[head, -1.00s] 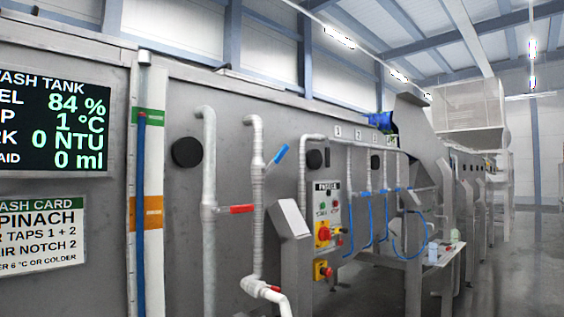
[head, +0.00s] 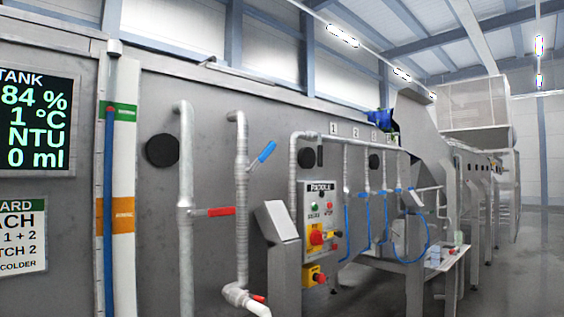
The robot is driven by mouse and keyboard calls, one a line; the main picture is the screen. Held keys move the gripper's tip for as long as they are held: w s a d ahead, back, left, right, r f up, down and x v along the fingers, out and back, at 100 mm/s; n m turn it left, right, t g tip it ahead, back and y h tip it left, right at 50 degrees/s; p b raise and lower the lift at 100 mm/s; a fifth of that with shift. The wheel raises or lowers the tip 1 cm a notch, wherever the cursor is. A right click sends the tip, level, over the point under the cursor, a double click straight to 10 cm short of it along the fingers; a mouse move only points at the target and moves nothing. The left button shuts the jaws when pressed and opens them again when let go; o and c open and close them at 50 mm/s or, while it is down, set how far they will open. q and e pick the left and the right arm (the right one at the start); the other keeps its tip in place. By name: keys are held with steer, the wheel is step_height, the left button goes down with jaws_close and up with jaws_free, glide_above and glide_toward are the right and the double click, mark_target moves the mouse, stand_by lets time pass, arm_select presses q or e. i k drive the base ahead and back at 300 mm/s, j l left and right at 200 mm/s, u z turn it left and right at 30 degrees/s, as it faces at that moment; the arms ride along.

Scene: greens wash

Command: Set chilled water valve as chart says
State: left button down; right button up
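The chilled water valve is probably the one with the blue lever (head: 262,155) on a vertical pipe (head: 241,200); the lever slants up to the right. A red lever (head: 214,212) sits level on the pipe to its left. The wash card (head: 22,238) at the left edge is cut off; "1 + 2", "TCH 2" and "COLDER" are readable. The tank display (head: 38,122) above it shows 84 %, 1 °C and 0 ml. Neither of my grippers is in view.
A grey post-mounted box (head: 277,222) stands close to the right of the pipes. A control panel (head: 321,215) with red knobs is beyond it, then blue hoses (head: 366,210) and a low table (head: 430,262). Open wet floor (head: 530,260) lies at right.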

mark_target(263, 156)
steer(key=i+l+u, duration=0.1)
steer(key=l, duration=0.25)
steer(key=i+l+u, duration=0.1)
steer(key=i+l, duration=0.2)
steer(key=i+l+u, duration=0.1)
steer(key=l, duration=0.3)
steer(key=i+l+u, duration=0.1)
steer(key=i+l, duration=0.15)
steer(key=l, duration=0.15)
steer(key=i+l+u, duration=0.1)
steer(key=l, duration=0.3)
steer(key=i+l+u, duration=0.1)
steer(key=l, duration=0.3)
steer(key=i+l+u, duration=0.1)
steer(key=l, duration=0.3)
steer(key=i+l+u, duration=0.1)
steer(key=l, duration=0.35)
steer(key=i, duration=0.1)
